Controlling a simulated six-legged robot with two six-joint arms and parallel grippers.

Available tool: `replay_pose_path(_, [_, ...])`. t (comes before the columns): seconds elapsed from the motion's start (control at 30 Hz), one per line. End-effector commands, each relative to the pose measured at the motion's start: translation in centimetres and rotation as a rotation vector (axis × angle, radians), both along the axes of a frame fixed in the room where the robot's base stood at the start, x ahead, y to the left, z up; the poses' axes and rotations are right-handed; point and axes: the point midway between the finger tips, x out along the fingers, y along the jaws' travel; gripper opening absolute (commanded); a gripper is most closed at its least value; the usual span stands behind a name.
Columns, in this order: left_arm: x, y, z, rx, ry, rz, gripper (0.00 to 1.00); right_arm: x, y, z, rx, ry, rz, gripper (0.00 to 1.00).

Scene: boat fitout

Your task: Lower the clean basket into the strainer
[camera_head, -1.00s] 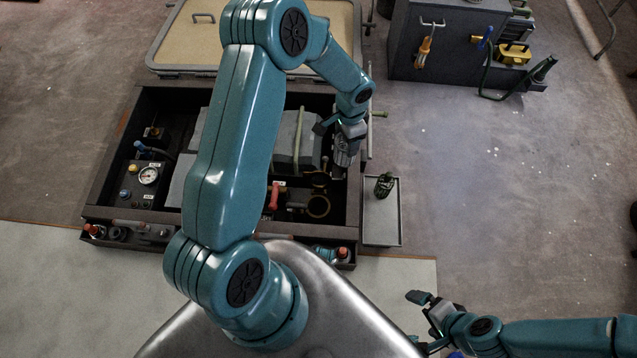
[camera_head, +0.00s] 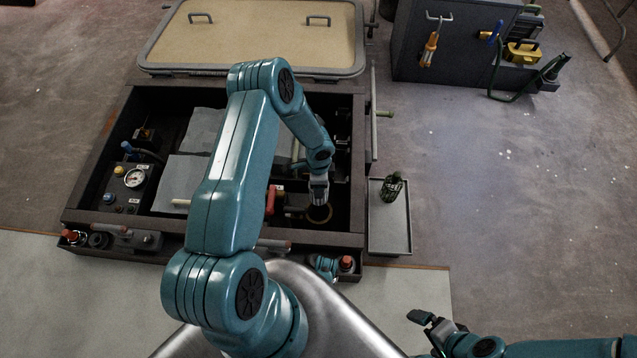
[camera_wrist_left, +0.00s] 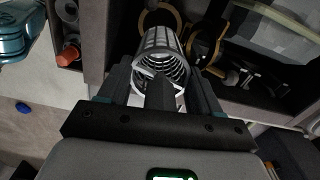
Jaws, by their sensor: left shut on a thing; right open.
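The clean basket (camera_wrist_left: 160,55), a pale slotted cylinder, is held between the fingers of my left gripper (camera_wrist_left: 160,92) in the left wrist view. In the head view my left gripper (camera_head: 319,192) is just above the strainer's brass ring (camera_head: 319,214) in the right front of the open bilge box. A brass ring (camera_wrist_left: 160,16) shows beyond the basket's far end in the wrist view. The basket appears above the ring; the exact gap is unclear. My right gripper (camera_head: 432,325) is open and empty at the lower right, away from the box.
A dark basket (camera_head: 392,187) stands on a grey tray (camera_head: 390,235) right of the box.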

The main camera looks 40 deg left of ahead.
Motion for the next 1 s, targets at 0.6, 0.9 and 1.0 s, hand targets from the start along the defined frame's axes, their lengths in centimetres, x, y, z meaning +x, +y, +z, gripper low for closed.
replay_pose_path(0.6, [-0.1, 0.0, -7.6, -0.001, 0.002, 0.002, 0.16, 0.9, -0.8, -4.6, -0.006, -0.015, -0.035, 1.0])
replay_pose_path(0.9, [0.0, 0.0, -9.6, 0.001, 0.001, 0.002, 0.16, 1.3, -1.3, -6.4, -0.01, -0.022, -0.052, 1.0])
replay_pose_path(1.0, [0.0, 0.0, -9.5, 0.001, 0.001, 0.002, 0.16, 1.3, -1.3, -6.3, -0.01, -0.023, -0.052, 1.0])
